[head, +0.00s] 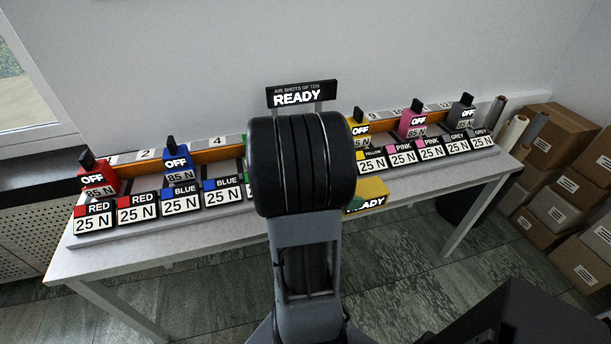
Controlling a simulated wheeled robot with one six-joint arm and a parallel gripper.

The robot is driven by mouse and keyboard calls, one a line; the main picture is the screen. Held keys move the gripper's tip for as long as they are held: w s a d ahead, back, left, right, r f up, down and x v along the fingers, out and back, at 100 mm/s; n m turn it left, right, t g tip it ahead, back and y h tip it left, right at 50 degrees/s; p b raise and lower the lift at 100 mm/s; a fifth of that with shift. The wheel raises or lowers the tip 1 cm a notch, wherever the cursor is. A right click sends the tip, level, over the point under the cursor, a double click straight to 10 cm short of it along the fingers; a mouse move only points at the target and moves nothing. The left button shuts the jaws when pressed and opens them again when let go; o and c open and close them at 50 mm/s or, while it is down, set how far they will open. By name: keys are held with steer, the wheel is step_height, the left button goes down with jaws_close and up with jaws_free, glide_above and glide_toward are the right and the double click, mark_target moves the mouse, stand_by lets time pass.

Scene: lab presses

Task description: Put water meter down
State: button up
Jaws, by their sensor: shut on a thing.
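I cannot make out a water meter; my own arm covers the middle of the head view, and one could be hidden behind it. My gripper is not in view, so its hold does not show. The long pale table (185,243) bears a row of labelled stations, with red ones (97,175) and blue ones (178,164) at left, and yellow (359,130), pink (414,120) and grey ones (462,113) at right. A yellow box (372,190) with a partly covered READY label sits just right of my arm.
A black READY sign (300,95) stands at the table's back. Stacked cardboard boxes (560,135) and upright rolls (514,132) are at right. A dark bin (463,207) is under the table's right end. The floor (400,265) before the table shows free room.

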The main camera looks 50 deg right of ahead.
steer(key=w+f, duration=0.3)
steer(key=w, duration=0.1)
steer(key=w+d+f, duration=0.1)
steer(key=w+f, duration=0.2)
steer(key=w, duration=0.1)
steer(key=w+d+f, duration=0.1)
steer(key=w+f, duration=0.2)
steer(key=w, duration=0.1)
steer(key=shift+w+p, duration=0.25)
steer(key=shift+p, duration=0.1)
steer(key=shift+w+f, duration=0.2)
steer(key=shift+f, duration=1.6)
steer(key=shift+f, duration=0.15)
steer(key=o, duration=0.6)
steer(key=shift+f, duration=0.1)
steer(key=o, duration=0.5)
